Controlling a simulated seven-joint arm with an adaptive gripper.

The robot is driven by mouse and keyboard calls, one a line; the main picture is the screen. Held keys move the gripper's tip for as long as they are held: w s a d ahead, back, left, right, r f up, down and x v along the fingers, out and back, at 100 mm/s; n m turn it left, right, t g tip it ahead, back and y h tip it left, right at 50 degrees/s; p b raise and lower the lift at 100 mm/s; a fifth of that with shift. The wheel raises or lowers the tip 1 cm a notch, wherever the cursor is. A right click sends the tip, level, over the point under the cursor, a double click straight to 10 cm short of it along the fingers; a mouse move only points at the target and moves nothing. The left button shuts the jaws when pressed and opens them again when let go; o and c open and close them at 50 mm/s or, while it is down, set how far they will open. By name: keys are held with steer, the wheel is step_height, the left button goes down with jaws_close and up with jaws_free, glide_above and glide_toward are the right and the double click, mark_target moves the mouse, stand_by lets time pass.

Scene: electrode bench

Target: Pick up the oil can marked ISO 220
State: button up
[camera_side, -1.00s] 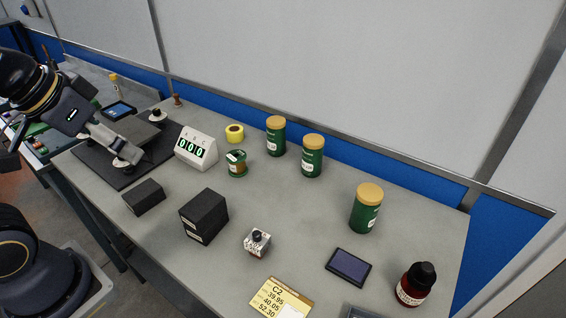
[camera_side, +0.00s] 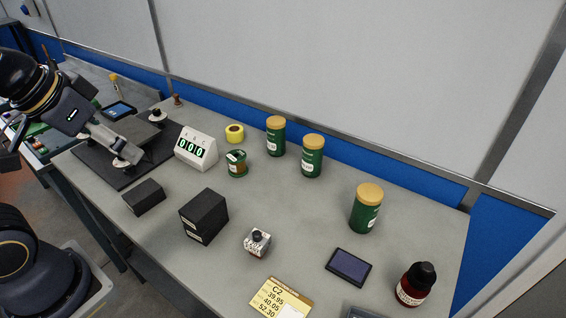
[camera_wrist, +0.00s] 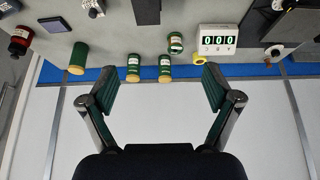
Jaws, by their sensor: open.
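Three green cans with tan lids stand upright on the grey bench: one toward the back (camera_side: 276,137), one just right of it (camera_side: 312,157), and one nearer the right (camera_side: 365,210). Each has a white label, too small to read, so I cannot tell which is ISO 220. In the wrist view they appear upside down: a pair, left (camera_wrist: 133,65) and right (camera_wrist: 165,65), and one farther left (camera_wrist: 78,56). My gripper (camera_wrist: 170,68) is open and empty, its fingers framing the pair in the picture, apart from them. In the side view it is at upper left.
A small green tin (camera_side: 237,164), yellow roll (camera_side: 234,133) and digital display (camera_side: 197,147) stand left of the cans. A black block (camera_side: 204,216), small white box (camera_side: 257,242), dark pad (camera_side: 348,266) and red bottle (camera_side: 415,285) are nearer. A wall borders the back.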

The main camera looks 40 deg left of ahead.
steer(key=w+d+r+m+t, duration=0.1)
steer(key=w+r+t, duration=0.1)
steer(key=w+r, duration=0.75)
steer(key=m+g+h, duration=0.1)
steer(key=m+g, duration=0.1)
steer(key=g, duration=0.1)
glide_above(307, 143)
steer(key=s+a, duration=0.1)
steer(key=s, duration=0.3)
step_height(307, 143, down, 18)
steer(key=x, duration=1.6)
steer(key=shift+w+d+r, duration=0.1)
steer(key=shift+w, duration=0.1)
steer(key=shift+r, duration=0.1)
steer(key=c, duration=1.6)
